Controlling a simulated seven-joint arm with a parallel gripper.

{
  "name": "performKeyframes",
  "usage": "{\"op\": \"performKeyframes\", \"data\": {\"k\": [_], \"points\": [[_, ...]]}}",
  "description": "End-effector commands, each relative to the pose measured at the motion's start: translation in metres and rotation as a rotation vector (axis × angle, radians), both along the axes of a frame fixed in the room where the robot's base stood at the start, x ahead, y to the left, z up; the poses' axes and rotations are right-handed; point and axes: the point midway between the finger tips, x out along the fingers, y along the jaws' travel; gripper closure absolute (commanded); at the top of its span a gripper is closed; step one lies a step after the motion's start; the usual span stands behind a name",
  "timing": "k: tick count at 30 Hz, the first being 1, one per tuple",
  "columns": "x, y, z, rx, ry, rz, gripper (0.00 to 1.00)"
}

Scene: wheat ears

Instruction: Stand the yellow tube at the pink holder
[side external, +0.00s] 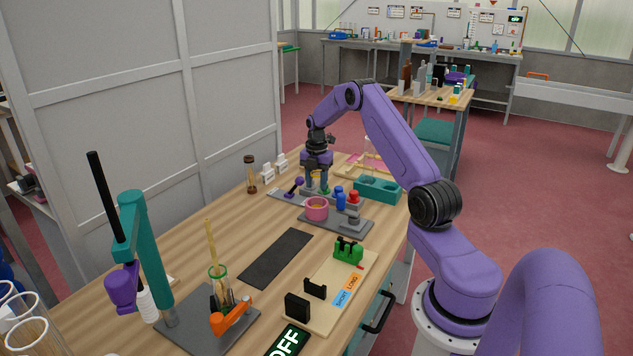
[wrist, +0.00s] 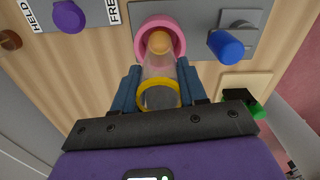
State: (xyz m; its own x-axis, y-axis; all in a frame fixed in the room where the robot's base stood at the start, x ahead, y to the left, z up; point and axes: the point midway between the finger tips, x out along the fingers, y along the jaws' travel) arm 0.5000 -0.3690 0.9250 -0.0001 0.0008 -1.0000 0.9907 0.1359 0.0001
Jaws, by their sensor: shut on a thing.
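The yellow tube is clear, with a yellow rim (wrist: 158,86) near the camera and an orange rounded far end (wrist: 159,43). My gripper (wrist: 159,80) is shut on it, with one blue finger on each side. In the wrist view the tube's far end overlaps the opening of the pink holder (wrist: 174,26). I cannot tell how far the end is above or inside the holder. In the side view the pink holder (side external: 317,212) stands on a grey plate, and my gripper (side external: 317,181) shows just above and behind it.
A blue knob (wrist: 226,46) is right of the holder, and a purple knob (wrist: 69,16) is to its left by the HELD/FREE label. A pale board with a green clip (side external: 348,250) lies nearer. The dark mat (side external: 276,257) is clear.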

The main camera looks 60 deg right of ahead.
Motion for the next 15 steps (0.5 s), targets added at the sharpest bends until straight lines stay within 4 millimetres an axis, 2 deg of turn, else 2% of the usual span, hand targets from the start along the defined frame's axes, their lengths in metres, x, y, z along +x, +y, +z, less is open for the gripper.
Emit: {"op": "performKeyframes", "data": {"k": [10, 11, 12, 13, 15], "points": [[0.0001, 0.0002, -0.0030, 0.000, 0.000, 0.000, 1.00], [0.0001, 0.0001, -0.0030, 0.000, 0.000, 0.000, 0.52], [0.0001, 0.0001, -0.0028, 0.000, 0.000, 0.000, 0.39], [0.0001, 0.0001, -0.0028, 0.000, 0.000, 0.000, 0.33], [0.0001, 0.0001, -0.0027, 0.000, 0.000, 0.000, 0.33]]}}
